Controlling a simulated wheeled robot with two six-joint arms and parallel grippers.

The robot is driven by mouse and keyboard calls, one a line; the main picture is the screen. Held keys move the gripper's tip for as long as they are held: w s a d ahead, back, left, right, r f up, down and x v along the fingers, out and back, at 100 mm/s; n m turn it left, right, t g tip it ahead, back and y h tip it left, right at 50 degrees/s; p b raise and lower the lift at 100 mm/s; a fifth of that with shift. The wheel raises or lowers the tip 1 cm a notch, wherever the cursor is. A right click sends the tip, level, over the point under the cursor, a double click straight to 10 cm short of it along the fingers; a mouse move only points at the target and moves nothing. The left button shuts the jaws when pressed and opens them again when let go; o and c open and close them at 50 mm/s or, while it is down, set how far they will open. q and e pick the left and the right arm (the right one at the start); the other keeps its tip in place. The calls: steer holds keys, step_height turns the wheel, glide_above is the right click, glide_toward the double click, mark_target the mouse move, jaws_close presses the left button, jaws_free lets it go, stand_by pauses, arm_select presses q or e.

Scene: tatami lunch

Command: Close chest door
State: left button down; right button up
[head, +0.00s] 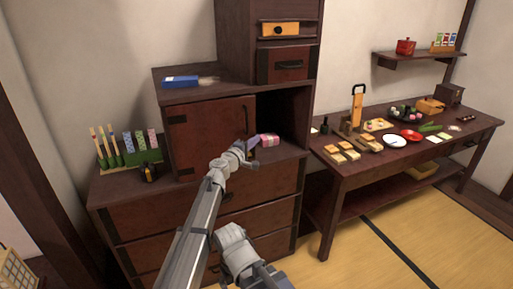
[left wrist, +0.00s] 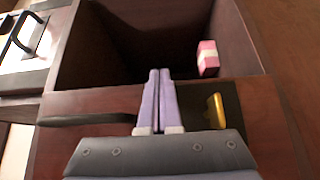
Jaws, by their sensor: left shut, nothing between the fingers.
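Right of this door the compartment (head: 288,112) shows a dark open space. My left gripper (head: 252,143) is in front of the door's right edge, by the opening. In the left wrist view its two purple fingers (left wrist: 155,95) are together, with nothing between them, in front of the dark interior. Whether they touch the door cannot be told. My right gripper's fingers do not show.
A pink box (head: 268,140) lies near the opening and shows in the left wrist view (left wrist: 207,57). A blue box (head: 181,81) sits on the chest top. Colored items (head: 135,146) stand at left. A table (head: 345,175) with food stands at right.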

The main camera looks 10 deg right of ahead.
arm_select(q)
steer(key=shift+w, duration=0.95)
